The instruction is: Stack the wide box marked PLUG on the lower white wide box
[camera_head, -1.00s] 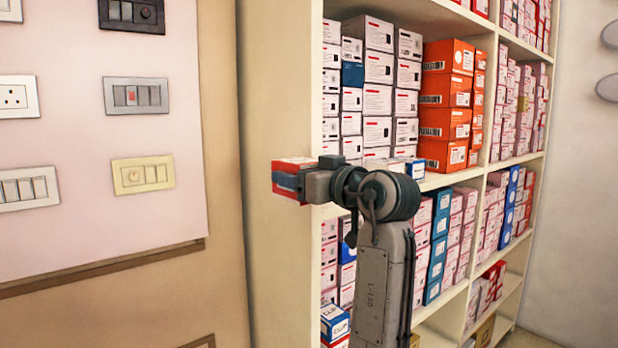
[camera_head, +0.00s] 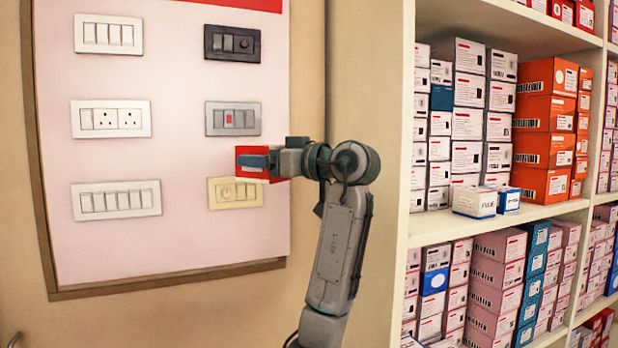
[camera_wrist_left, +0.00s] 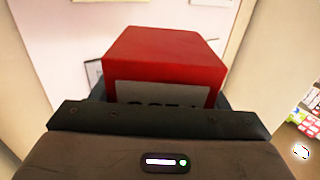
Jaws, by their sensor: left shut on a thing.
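My left gripper (camera_head: 258,162) is shut on a red box (camera_head: 244,152) and holds it in the air in front of the switch board. In the left wrist view the red box (camera_wrist_left: 165,58) has a grey-white face with dark lettering. The gripper cuts off the lettering, so I cannot read it. A low, wide white box (camera_head: 474,202) with dark lettering stands at the front edge of the middle shelf, to the right of my gripper and well apart from it. I cannot tell for sure whether it is the task's lower white box. My right gripper is not in view.
A small blue-and-white box (camera_head: 508,200) stands beside the low white box. Stacked white boxes (camera_head: 467,125) and orange boxes (camera_head: 545,120) fill the shelf behind. The shelf's side panel (camera_head: 370,80) stands between the board (camera_head: 170,60) and the shelves. The space above the low white box is free.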

